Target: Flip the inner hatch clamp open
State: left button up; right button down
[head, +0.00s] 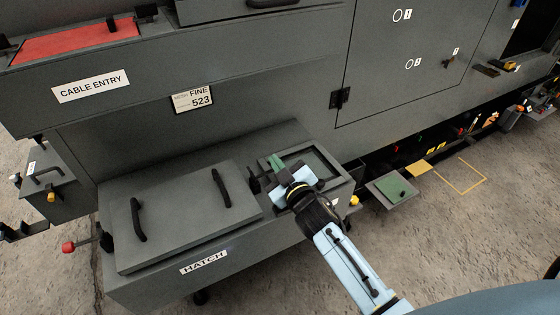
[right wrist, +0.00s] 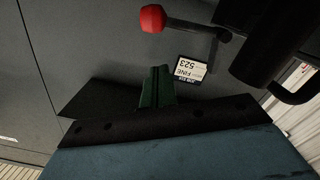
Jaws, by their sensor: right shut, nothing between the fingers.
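The grey hatch lid (head: 180,215), with two black handles and a HATCH label (head: 204,261), lies on a grey box at lower left. At its right edge is a small black clamp part (head: 254,184), right beside my gripper. In the right wrist view a red knob (right wrist: 152,18) sits on a dark clamp lever (right wrist: 190,28). My right gripper (head: 276,163) has its green fingers shut with nothing between them; they also show in the right wrist view (right wrist: 157,88), apart from the knob in the picture. The inner clamp's knob is not visible in the head view. My left gripper is not in view.
Another clamp with a red knob (head: 68,247) stands at the lid's left end. A recessed frame (head: 325,165) lies right of the lid, under my right gripper. The cabinet wall with the FINE 523 label (head: 192,98) rises behind. A red panel (head: 75,42) is at upper left.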

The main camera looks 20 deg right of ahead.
jog(key=shift+d+f+m, duration=0.15)
jog(key=shift+m, duration=0.15)
dwell(0.4)
jog(key=shift+r+p, duration=0.45)
jog(key=shift+p, duration=0.05)
jog(key=s+r+p, duration=0.3)
jog(key=s, duration=0.7)
jog(key=shift+s+d+r+p, duration=0.25)
jog(key=shift+s+d+p, duration=0.1)
jog(key=shift+d, duration=0.05)
